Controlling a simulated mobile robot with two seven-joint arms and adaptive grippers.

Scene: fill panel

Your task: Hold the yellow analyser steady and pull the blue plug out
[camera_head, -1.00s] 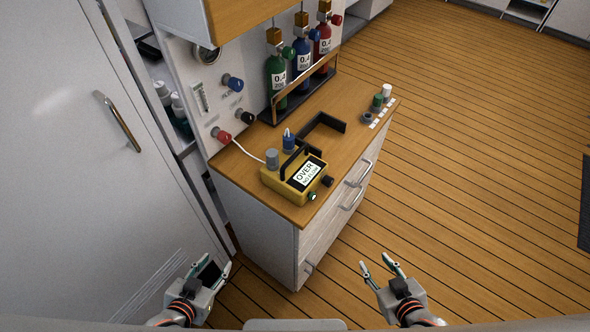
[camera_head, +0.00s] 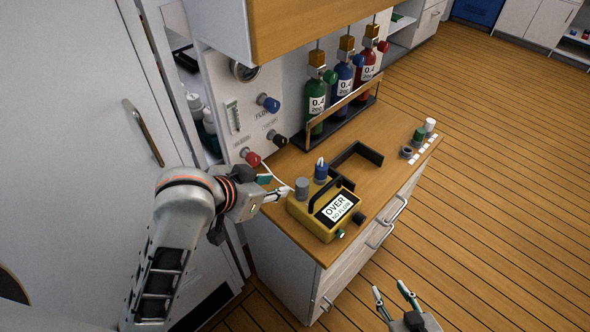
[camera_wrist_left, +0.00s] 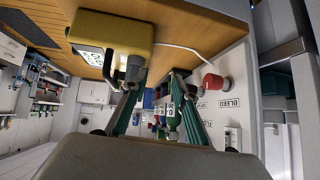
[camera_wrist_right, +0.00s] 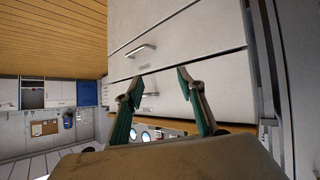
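The yellow analyser (camera_head: 312,222) stands on the wooden counter, its screen reading "OVER" and "NO FLOW". It also shows in the left wrist view (camera_wrist_left: 120,30). The blue plug (camera_head: 321,171) stands upright at its back edge, beside a grey cylinder (camera_head: 302,187). A black handle arches over the analyser. My left gripper (camera_head: 277,186) is at the analyser's left side, close to the grey cylinder; its fingers are apart with nothing seen between them. I cannot tell whether it touches. My right gripper (camera_head: 394,296) is open and empty, low in front of the counter's drawers.
A white tube runs from the analyser to the red knob (camera_head: 252,158) on the wall panel. A black angled bracket (camera_head: 357,155) lies behind the analyser. Green, blue and red bottles (camera_head: 342,92) stand in a rack. Small caps (camera_head: 419,136) sit at the counter's right end.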

